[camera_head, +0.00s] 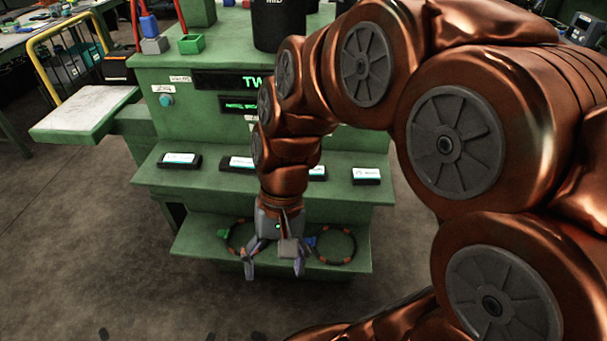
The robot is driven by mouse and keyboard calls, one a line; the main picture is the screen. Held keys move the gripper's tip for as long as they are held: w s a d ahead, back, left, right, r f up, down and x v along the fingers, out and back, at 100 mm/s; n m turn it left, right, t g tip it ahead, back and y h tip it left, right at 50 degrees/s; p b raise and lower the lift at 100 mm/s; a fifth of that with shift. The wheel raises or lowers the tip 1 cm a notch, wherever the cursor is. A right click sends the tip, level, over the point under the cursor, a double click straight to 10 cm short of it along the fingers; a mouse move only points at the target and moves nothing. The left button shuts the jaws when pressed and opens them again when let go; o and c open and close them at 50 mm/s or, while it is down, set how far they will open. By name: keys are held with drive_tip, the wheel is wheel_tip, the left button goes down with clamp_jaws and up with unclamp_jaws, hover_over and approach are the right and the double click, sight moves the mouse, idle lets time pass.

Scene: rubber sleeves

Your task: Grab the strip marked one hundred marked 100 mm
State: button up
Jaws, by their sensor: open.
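Several dark strips with white labels lie in a row on the green middle shelf (217,181). One strip (179,160) is at the left, another (237,163) is left of my arm, one (317,172) is just right of it, and one (366,175) is at the right end. The label print is too small to read, so I cannot tell which is marked 100 mm. My gripper (273,270) is open and empty, pointing down in front of the lower shelf, below the strips. My arm hides the middle of the row.
The green lower shelf (200,252) holds two dark rings with orange bands, one right (335,246) and one left (238,238) partly behind my gripper. A white-topped side table (85,108) stands left. The floor in front is clear.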

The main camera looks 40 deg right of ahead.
drive_tip(key=w+d+f+m+t+y+b, duration=0.1)
drive_tip(key=w+d+m+t+y, duration=0.15)
drive_tip(key=w+m, duration=0.4)
drive_tip(key=w+d+m+t+y+b, duration=0.1)
drive_tip(key=w+d+m+y, duration=0.3)
drive_tip(key=w, duration=0.5)
drive_tip(key=w+d+f+m+t, duration=0.1)
drive_tip(key=w+d+m+t, duration=0.1)
drive_tip(key=d, duration=0.4)
drive_tip(key=w+d+f+m+t, duration=0.1)
drive_tip(key=w+d+m+t, duration=0.1)
drive_tip(key=d+m, duration=0.2)
drive_tip(key=w+d+f+m+t+y+b, duration=0.1)
drive_tip(key=d+m, duration=0.3)
drive_tip(key=d, duration=0.6)
drive_tip(key=shift+w+f+t, duration=0.55)
drive_tip(key=shift+t, duration=0.3)
drive_tip(key=shift+w, duration=0.1)
drive_tip(key=shift+f+p+x, duration=0.2)
drive_tip(key=shift+p+x, duration=0.65)
drive_tip(key=shift+x, duration=2.95)
drive_tip(key=shift+d, duration=0.15)
drive_tip(key=shift+c, duration=0.2)
drive_tip(key=c, duration=1.1)
